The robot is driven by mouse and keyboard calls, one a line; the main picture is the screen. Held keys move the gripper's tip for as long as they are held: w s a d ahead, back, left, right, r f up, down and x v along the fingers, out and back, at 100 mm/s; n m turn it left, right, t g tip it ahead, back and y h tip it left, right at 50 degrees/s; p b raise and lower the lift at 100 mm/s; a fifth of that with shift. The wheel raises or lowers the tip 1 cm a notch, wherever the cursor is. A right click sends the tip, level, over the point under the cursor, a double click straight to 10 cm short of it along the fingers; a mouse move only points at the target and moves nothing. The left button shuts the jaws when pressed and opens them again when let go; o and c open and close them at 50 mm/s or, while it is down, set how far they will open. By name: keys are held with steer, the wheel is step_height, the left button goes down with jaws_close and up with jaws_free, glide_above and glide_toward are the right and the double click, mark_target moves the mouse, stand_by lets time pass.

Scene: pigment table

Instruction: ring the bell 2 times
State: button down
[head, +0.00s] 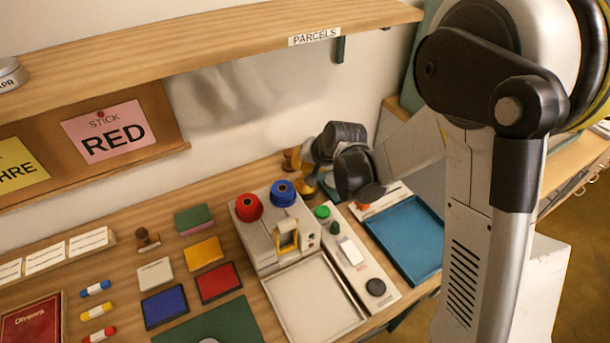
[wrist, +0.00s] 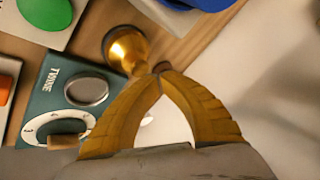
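The brass bell (wrist: 127,48) shows in the wrist view just beyond my fingertips, with a dark rim at its wide mouth and a small brown handle end at the tips. My gripper (wrist: 159,74) has its two yellow fingers drawn together at the tips, closed on this handle. In the head view the bell (head: 305,187) is a small gold shape beside my gripper (head: 314,168), partly hidden by it. I cannot tell whether the bell's mouth touches the table.
The teal twine box (wrist: 72,95) stands close beside the bell. The blue reel (head: 283,193) and red reel (head: 249,207) are nearby on a pale dispenser. A panel with a green button (head: 322,211) and a blue tray (head: 408,238) lie in front. The wall is close behind.

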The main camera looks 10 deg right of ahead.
stand_by(0.4)
steer(key=shift+f+b, duration=0.45)
steer(key=shift+b, duration=0.05)
steer(key=shift+f+b, duration=0.5)
steer(key=shift+f, duration=0.05)
stand_by(0.5)
stand_by(0.4)
steer(key=shift+r+p, duration=0.7)
steer(key=shift+r, duration=0.3)
steer(key=shift+r+p, duration=1.8)
steer(key=shift+r, duration=0.75)
